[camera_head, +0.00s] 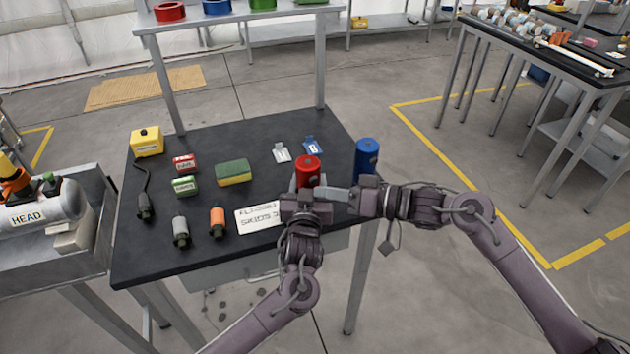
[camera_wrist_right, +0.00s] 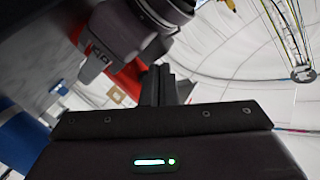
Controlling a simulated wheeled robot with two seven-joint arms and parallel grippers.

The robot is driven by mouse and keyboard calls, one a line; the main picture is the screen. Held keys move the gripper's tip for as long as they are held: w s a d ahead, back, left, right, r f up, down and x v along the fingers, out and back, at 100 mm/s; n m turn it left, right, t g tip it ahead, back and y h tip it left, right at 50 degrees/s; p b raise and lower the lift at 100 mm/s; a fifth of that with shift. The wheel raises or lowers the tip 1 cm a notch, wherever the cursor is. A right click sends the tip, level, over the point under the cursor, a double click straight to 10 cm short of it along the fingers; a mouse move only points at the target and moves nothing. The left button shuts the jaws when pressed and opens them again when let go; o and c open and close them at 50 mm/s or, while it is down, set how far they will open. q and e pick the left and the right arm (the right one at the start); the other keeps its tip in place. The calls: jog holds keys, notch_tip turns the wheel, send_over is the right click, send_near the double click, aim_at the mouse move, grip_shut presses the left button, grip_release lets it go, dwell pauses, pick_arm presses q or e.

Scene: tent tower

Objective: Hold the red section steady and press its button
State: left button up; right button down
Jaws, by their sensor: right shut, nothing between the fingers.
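The red section (camera_head: 307,168) is an upright red cylinder near the right front edge of the black table. My left gripper (camera_head: 307,187) reaches it from the front, its fingers on either side of the lower part, shut on it. My right gripper (camera_head: 327,193) is shut and empty, pointing left, its tips close to the red section's lower right side. Whether they touch is hidden. The right wrist view shows its fingers (camera_wrist_right: 160,85) shut, part of the red section (camera_wrist_right: 122,72) behind, and my left gripper above left. I cannot make out the button.
A blue cylinder (camera_head: 367,158) stands just right, behind my right gripper. A paper sign (camera_head: 258,217), a sponge (camera_head: 233,172), small boxes and an orange-topped canister (camera_head: 217,222) lie left on the table (camera_head: 180,270). A raised shelf spans the back.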

jog(key=shift+w, duration=0.15)
dwell(0.4)
jog(key=shift+w+a, duration=0.15)
jog(key=shift+w, duration=0.1)
